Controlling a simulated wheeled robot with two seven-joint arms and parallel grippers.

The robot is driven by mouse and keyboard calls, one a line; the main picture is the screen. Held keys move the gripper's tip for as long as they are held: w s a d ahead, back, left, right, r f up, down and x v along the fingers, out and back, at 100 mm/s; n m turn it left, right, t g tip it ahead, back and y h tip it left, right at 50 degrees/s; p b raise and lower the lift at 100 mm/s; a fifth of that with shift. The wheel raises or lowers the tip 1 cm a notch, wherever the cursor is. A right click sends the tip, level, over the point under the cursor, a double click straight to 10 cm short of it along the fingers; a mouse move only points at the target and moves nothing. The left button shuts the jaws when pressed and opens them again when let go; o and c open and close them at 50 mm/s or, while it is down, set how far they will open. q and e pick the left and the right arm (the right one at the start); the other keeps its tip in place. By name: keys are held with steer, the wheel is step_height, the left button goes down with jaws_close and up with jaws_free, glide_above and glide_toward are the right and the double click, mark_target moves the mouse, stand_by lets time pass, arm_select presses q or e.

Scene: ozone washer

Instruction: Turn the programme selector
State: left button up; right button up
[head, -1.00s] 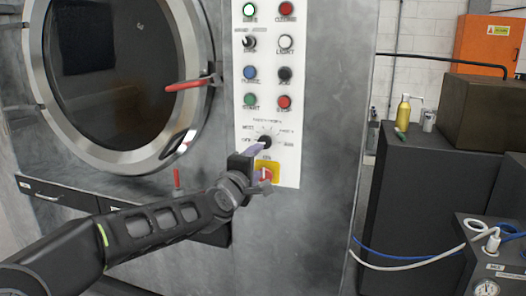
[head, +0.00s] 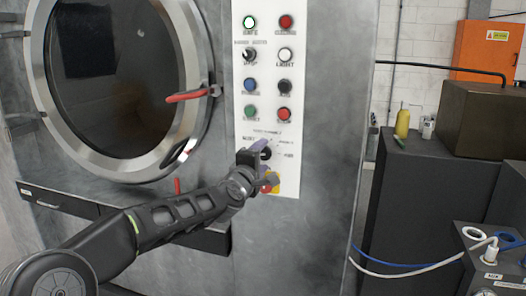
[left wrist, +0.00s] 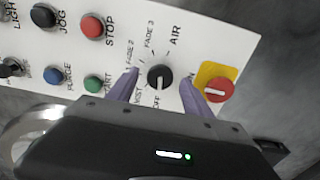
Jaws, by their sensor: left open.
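The programme selector (left wrist: 160,77) is a round black knob on the white control panel, with printed positions such as OFF, FADE 2, FADE 3 and AIR around it. In the left wrist view it sits between the two purple fingers of my left gripper (left wrist: 163,88), with a gap on each side. My left gripper is open. In the head view my left gripper (head: 262,155) is at the panel and partly hides the selector. My right gripper is not in view.
A red rotary switch on a yellow plate (left wrist: 231,73) is close beside one finger. Several buttons, including the red STOP button (left wrist: 92,27), share the panel (head: 296,60). The round washer door (head: 190,70) with its red handle (head: 187,96) is to the left.

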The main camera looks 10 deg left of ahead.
arm_select(q)
steer(key=shift+w, duration=0.75)
steer(key=shift+c, duration=0.6)
jaws_close()
